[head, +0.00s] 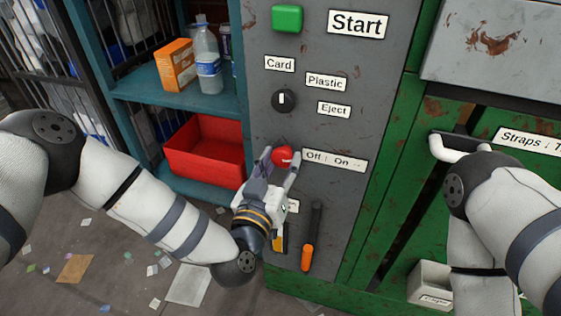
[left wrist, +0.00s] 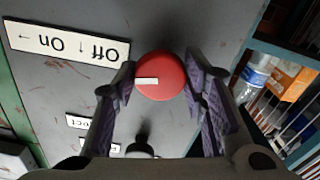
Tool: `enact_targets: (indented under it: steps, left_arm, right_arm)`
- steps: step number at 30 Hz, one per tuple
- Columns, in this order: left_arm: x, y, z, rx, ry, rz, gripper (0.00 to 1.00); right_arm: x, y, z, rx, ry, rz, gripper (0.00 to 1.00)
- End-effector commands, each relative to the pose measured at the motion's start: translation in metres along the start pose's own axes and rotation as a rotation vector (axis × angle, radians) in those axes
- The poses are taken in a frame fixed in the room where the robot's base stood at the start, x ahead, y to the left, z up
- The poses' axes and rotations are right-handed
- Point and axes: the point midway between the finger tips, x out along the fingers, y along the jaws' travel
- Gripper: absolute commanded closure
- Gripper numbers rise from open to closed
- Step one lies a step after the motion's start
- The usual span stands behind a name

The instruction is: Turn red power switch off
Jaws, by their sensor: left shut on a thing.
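The round red power switch (head: 283,156) is on the grey panel, left of the "Off / On" label (head: 334,160). My left gripper (head: 281,161) has one finger on each side of the switch and is shut on it. In the left wrist view the red switch (left wrist: 166,86) sits between the purple finger pads. Its white mark lies nearly level and points left, toward the label (left wrist: 66,42), which is upside down there. This matches the label's "On" arrow direction. My right arm is at the right of the head view; its gripper is not seen.
Above are a black selector knob (head: 284,101) and a green button (head: 287,18). Below is an orange-handled lever (head: 308,250). At left, a teal shelf (head: 175,103) holds a bottle (head: 208,62), an orange box (head: 176,65) and a red bin (head: 205,150). Litter covers the floor.

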Motion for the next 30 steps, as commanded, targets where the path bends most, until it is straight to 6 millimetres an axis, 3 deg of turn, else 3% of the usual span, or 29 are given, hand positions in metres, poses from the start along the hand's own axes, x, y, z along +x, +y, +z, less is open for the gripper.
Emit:
enact_targets:
  steps: [30]
  left_arm:
    - [-0.0011, 0.0015, 0.0034, -0.960, -0.008, -0.004, 0.89]
  right_arm:
    - [0.0038, 0.0001, 0.0016, 0.000, -0.009, 0.000, 0.60]
